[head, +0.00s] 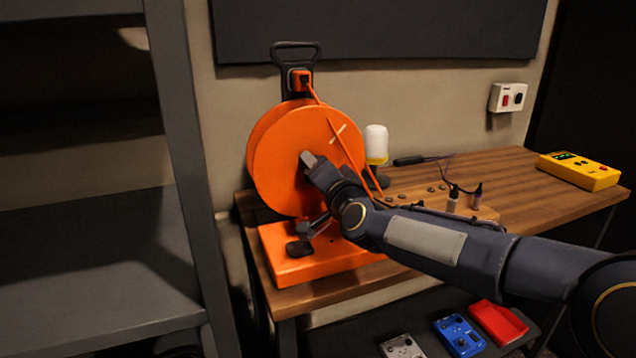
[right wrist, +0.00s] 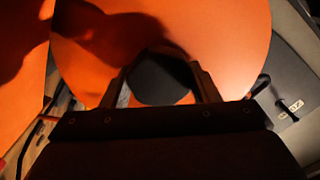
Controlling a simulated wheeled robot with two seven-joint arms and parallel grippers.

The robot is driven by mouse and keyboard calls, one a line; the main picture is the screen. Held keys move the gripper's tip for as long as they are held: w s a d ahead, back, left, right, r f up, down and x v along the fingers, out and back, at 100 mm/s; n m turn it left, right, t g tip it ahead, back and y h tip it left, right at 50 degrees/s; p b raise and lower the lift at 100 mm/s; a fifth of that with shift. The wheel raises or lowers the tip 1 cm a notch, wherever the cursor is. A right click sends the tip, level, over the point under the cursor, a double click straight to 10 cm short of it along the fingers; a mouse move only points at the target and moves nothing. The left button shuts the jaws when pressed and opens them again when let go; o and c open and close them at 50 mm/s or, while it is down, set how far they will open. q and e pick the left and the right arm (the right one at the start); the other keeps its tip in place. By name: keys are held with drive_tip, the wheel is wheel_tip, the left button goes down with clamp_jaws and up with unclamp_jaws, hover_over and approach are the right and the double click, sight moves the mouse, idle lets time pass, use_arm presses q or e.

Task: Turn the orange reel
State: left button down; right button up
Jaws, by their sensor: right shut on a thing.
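The orange reel (head: 280,150) stands upright on an orange base (head: 288,268) at the left end of the wooden desk. It has a black handle frame behind it, and an orange cable and a pale mark on its face. My right gripper (head: 310,165) reaches in from the right to the reel's face. In the right wrist view, the reel (right wrist: 235,30) fills the upper part. There the right gripper (right wrist: 162,85) has its fingers on either side of a dark knob (right wrist: 160,80) and is shut on it. My left gripper is not in view.
The wooden desk (head: 525,195) carries a white-and-yellow bottle (head: 376,145), small dark bottles and a yellow device (head: 579,171). Blue (head: 459,336) and red (head: 497,322) boxes lie lower down. A dark shelf rack (head: 190,150) stands close on the left.

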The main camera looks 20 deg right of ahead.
drive_tip(key=m+b, duration=0.2)
drive_tip(key=m, duration=0.2)
drive_tip(key=shift+f+m, duration=0.15)
drive_tip(key=shift+m, duration=0.15)
drive_tip(key=m+b, duration=0.2)
drive_tip(key=m, duration=0.2)
drive_tip(key=shift+m, duration=0.3)
drive_tip(key=m+b, duration=0.2)
drive_tip(key=m, duration=0.3)
drive_tip(key=m+b, duration=0.1)
drive_tip(key=m, duration=0.4)
drive_tip(key=shift+b, duration=0.3)
drive_tip(key=o, duration=1.4)
